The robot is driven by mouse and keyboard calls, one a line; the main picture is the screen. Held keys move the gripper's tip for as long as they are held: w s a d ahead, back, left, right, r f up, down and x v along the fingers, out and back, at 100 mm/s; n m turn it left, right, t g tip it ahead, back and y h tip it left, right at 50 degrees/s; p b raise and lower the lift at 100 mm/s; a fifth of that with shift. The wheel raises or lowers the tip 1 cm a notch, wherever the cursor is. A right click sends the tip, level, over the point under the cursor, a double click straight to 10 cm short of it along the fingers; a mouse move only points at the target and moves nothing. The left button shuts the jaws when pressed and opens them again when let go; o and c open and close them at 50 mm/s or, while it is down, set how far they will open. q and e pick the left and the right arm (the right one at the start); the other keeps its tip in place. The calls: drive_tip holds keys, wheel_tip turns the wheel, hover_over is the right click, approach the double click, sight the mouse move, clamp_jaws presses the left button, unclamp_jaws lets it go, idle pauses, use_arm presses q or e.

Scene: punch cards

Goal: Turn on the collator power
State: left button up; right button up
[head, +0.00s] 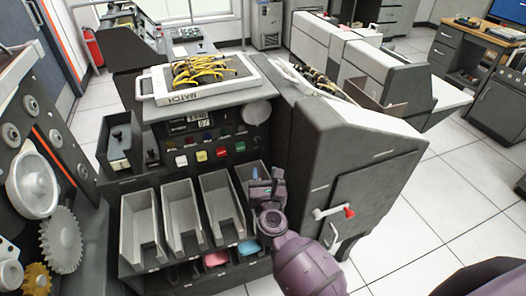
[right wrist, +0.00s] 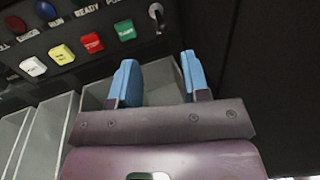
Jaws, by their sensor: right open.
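The collator (head: 310,120) is a dark grey machine in the middle of the head view, with a row of card bins below a black control panel (head: 210,140). In the right wrist view the panel carries white, yellow, red and green (right wrist: 125,31) buttons, and a small metal toggle switch (right wrist: 156,16) stands right of the green one. The word READY and a partly cut-off label show above the buttons. My right gripper (head: 266,176) is open and empty, in front of the rightmost bin. Its blue fingertips (right wrist: 158,72) are below the switch and apart from the panel.
A tray with yellow wires (head: 205,72) lies on top of the collator. A machine with gears (head: 60,240) stands at the left. Tiled floor is free at the right.

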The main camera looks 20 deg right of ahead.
sight(259, 144)
drive_tip(key=x, duration=1)
drive_tip(key=shift+w+d+b, duration=0.25)
drive_tip(key=shift+w+b, duration=0.05)
clamp_jaws()
